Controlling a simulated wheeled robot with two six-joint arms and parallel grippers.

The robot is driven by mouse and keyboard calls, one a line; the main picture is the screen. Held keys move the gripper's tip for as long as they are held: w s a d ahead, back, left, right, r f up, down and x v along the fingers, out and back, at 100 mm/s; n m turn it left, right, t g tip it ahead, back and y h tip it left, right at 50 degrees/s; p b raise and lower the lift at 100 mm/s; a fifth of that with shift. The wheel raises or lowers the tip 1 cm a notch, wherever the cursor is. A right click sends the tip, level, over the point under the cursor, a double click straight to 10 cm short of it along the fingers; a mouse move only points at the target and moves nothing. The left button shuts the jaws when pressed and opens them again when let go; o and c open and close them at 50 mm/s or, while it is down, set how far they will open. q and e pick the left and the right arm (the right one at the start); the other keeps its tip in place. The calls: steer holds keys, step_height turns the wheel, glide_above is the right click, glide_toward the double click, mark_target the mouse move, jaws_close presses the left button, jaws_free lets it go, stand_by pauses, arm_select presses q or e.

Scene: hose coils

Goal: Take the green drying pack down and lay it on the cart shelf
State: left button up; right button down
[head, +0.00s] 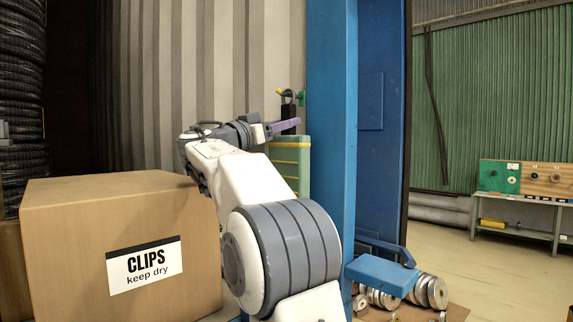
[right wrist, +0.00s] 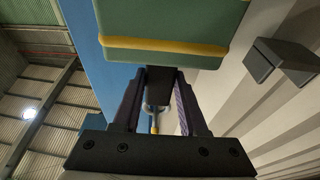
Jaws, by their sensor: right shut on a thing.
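The green drying pack (head: 290,158) with yellow bands hangs upright beside the blue post, partly hidden by my right arm. A black strap (head: 289,112) rises from its top toward a hook with yellow and green parts (head: 290,95). My right gripper (head: 284,125) is shut on this strap. In the right wrist view the pack (right wrist: 170,22) is at the top and its black strap (right wrist: 160,80) sits between the fingers (right wrist: 158,100). A grey hook (right wrist: 156,110) shows beyond them; I cannot tell if the strap still bears on it. My left gripper and a clear cart shelf are not in view.
A cardboard box (head: 60,240) marked CLIPS stands at the front left, close to my right arm. A blue post (head: 331,110) rises just right of the pack. Metal discs (head: 430,291) lie low at right. A bench (head: 515,214) stands far right, with open floor before it.

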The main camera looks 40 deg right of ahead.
steer(key=shift+a+r, duration=0.2)
steer(key=shift+r, duration=0.3)
steer(key=shift+a, duration=0.15)
steer(key=shift+s+a+b, duration=0.1)
steer(key=shift+a+b, duration=0.45)
steer(key=shift+a, duration=0.3)
steer(key=shift+s+a+b, duration=0.1)
steer(key=shift+a+b, duration=0.2)
steer(key=shift+a, duration=0.65)
